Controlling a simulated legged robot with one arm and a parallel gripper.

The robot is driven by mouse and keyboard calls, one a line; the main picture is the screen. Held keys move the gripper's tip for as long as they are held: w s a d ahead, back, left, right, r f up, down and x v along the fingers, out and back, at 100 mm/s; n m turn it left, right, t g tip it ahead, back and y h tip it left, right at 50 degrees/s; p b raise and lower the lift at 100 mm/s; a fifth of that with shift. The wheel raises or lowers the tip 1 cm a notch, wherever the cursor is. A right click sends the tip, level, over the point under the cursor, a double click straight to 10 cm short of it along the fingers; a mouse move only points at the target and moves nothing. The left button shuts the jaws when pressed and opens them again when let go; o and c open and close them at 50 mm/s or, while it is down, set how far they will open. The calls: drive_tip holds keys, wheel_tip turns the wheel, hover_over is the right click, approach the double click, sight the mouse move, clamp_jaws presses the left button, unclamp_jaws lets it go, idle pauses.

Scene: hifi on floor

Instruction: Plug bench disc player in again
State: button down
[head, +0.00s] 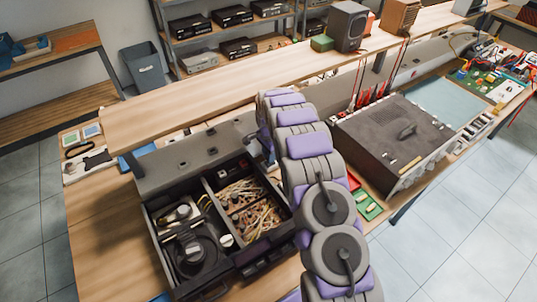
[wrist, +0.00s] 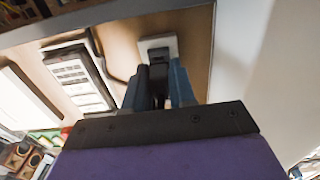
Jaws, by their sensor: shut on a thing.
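An open black player case (head: 165,240) with a round disc mechanism at its left and tangled wires at its right stands on the wooden bench; I take it for the disc player. My gripper (wrist: 158,98) has blue fingers shut on a dark, narrow thing (wrist: 158,75), probably a plug. Its far end is in front of a pale square plate (wrist: 145,46) with a dark middle on a wooden surface. I cannot tell whether it is inserted. In the head view my arm arches over the bench right of the case, and the gripper is mostly hidden.
A pale slotted strip (wrist: 80,80) with a dark cable lies left of the plate in the wrist view. A large grey-topped unit (head: 395,135) with red leads stands right of my arm. A raised wooden shelf (head: 200,85) runs behind the case.

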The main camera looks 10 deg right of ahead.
drive_tip(key=shift+f, duration=0.65)
idle(1.2)
drive_tip(key=shift+f+p, duration=0.25)
drive_tip(key=shift+p, duration=0.15)
idle(3.2)
drive_tip(key=c, duration=0.8)
unclamp_jaws()
drive_tip(key=shift+c, duration=0.2)
wheel_tip(320, 180, up, 22)
drive_tip(key=p, duration=0.3)
drive_tip(key=shift+p, duration=0.3)
